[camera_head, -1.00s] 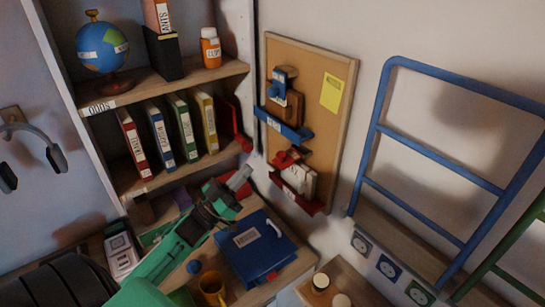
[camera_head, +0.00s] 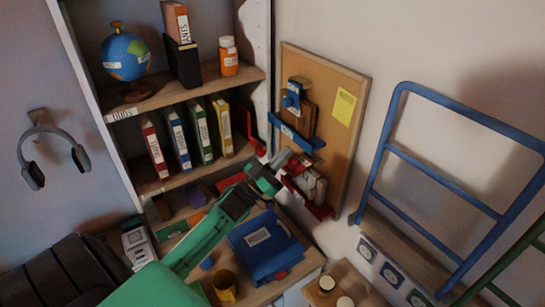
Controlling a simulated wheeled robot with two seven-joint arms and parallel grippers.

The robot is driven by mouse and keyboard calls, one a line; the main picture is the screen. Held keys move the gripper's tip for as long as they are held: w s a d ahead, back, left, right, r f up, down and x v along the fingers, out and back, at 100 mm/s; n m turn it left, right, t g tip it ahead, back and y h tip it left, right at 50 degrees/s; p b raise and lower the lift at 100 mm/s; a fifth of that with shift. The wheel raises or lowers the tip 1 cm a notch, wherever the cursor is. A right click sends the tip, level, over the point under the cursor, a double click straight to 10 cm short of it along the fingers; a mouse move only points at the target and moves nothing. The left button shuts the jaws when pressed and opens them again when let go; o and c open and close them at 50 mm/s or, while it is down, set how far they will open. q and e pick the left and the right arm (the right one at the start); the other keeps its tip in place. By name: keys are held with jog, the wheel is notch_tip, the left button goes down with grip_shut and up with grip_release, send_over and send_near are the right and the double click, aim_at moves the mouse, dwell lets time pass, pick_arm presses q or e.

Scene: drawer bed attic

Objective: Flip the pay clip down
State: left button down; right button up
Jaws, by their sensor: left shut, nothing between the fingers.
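A corkboard (camera_head: 319,75) hangs on the wall right of the shelves. It carries a blue clip (camera_head: 292,97) above, over a blue ledge (camera_head: 290,133), and a red clip below, over a red ledge (camera_head: 318,209). Pale papers (camera_head: 312,184) hang at the red clip. The ledge labels are too small to read, so I cannot tell which clip is the pay one. My left gripper (camera_head: 284,158) is shut and empty, at the left edge of the red clip, which it partly hides. I cannot tell whether they touch. My right gripper is not in view.
Shelves with a globe (camera_head: 125,57), an orange bottle (camera_head: 228,57) and several binders (camera_head: 200,133) stand left of the board. Below are a blue box (camera_head: 262,248) and a yellow mug (camera_head: 224,287). A blue rail frame (camera_head: 376,152) stands to the right.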

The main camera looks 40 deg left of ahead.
pick_arm(q)
jog(key=shift+w+d+f+p, duration=0.1)
jog(key=shift+f+p, duration=0.1)
jog(key=shift+f, duration=0.6)
jog(key=shift+w+d+f+p, duration=0.1)
jog(key=shift+f+p, duration=0.05)
jog(key=shift+f, duration=0.6)
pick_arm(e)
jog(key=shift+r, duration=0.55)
